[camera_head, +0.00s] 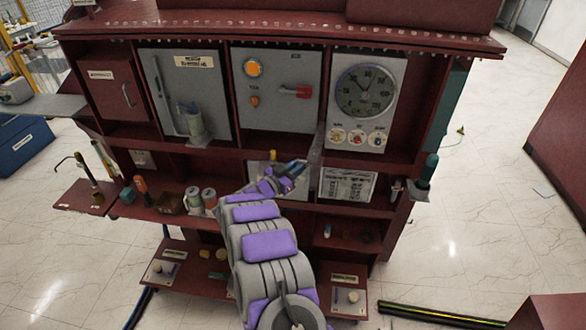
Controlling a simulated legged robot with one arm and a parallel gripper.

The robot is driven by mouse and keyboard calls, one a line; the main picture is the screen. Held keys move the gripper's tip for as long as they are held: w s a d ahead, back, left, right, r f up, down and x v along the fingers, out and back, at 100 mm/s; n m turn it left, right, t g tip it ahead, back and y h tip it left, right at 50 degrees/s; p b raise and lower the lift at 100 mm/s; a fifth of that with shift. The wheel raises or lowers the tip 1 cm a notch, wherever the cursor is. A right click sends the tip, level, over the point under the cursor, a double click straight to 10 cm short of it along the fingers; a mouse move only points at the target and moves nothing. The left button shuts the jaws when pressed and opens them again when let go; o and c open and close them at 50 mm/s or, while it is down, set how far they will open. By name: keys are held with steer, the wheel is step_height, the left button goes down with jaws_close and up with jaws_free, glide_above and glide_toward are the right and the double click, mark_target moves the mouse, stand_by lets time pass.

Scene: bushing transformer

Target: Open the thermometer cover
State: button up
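My arm reaches up from the bottom of the head view to the middle shelf of the dark red cabinet (260,140). My gripper (296,168) is in front of the middle compartment, small and dark, and whether its fingers are apart cannot be told. Behind it is a pale panel (260,168), partly hidden by the arm. A narrow grey upright plate (316,158) stands just right of the gripper, seen nearly edge-on. A round dark dial gauge (366,90) is on a grey panel above right. Which part is the thermometer cover is not clear from this view.
A grey door with a handle (180,85) and a panel with an orange lamp and red switch (276,85) are left of the dial. A printed label plate (346,185) is right of the gripper. Cans (201,198) and tools stand on the left shelf.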

steer(key=shift+o, duration=0.6)
steer(key=shift+d+f, duration=0.1)
steer(key=shift+o, duration=0.9)
steer(key=v, duration=1.7)
steer(key=shift+s+a, duration=0.2)
steer(key=shift+s, duration=0.05)
